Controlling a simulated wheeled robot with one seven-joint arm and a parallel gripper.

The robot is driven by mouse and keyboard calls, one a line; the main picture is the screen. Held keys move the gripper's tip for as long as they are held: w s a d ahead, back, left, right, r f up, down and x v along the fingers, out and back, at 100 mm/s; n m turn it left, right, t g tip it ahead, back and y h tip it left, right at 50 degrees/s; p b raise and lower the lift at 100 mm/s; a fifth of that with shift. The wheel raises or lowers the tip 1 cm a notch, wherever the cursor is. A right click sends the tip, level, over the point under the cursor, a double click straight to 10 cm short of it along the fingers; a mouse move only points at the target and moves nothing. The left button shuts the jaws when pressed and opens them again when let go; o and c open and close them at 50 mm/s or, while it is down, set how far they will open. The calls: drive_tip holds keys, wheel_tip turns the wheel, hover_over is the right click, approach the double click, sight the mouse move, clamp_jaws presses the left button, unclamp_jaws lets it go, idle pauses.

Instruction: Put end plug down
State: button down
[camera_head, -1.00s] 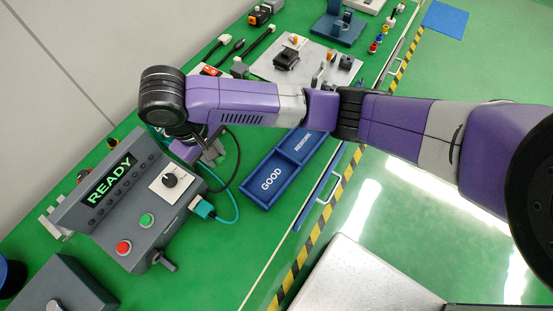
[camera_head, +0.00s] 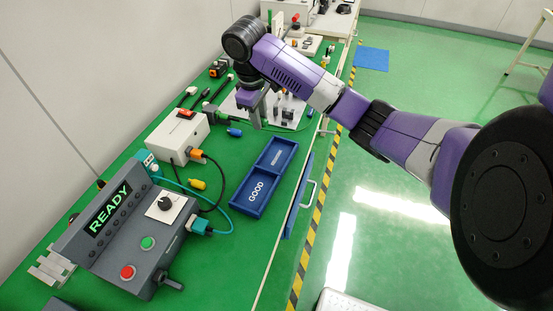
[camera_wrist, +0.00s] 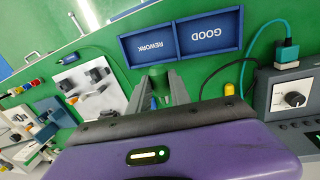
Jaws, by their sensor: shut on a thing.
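My gripper (camera_head: 256,121) points down over the green bench, just beyond the blue two-part tray. In the wrist view my gripper (camera_wrist: 161,78) is shut, with a small dark green piece (camera_wrist: 160,86) showing between its fingers. I take this piece for the end plug; its shape is mostly hidden by the fingers. In the head view the fingers hide it. I cannot tell whether it touches the bench.
The blue tray (camera_head: 247,206), marked GOOD and REWORK, lies near the bench's front edge. A white box (camera_head: 167,137) with cables and a grey READY panel (camera_head: 130,250) stand to the left. A yellow plug (camera_head: 197,184) and a blue plug (camera_head: 235,132) lie nearby. A light fixture plate (camera_head: 290,110) is behind.

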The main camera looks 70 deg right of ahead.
drive_tip(key=s+d+r, duration=0.1)
drive_tip(key=s+d, duration=0.2)
drive_tip(key=d, duration=0.2)
drive_tip(key=b, duration=0.1)
hover_over(279, 158)
drive_tip(key=f, duration=1.4)
drive_tip(key=shift+w+a+f, duration=0.15)
drive_tip(key=shift+a+f, duration=0.05)
drive_tip(key=shift+f, duration=2.55)
drive_tip(key=shift+f, duration=0.1)
drive_tip(key=c, duration=1.5)
unclamp_jaws()
drive_tip(key=r, duration=0.4)
drive_tip(key=a+r, duration=0.1)
drive_tip(key=r, duration=0.3)
drive_tip(key=r+b, duration=0.1)
drive_tip(key=r, duration=0.3)
drive_tip(key=shift+w+a, duration=0.1)
drive_tip(key=shift+a, duration=0.3)
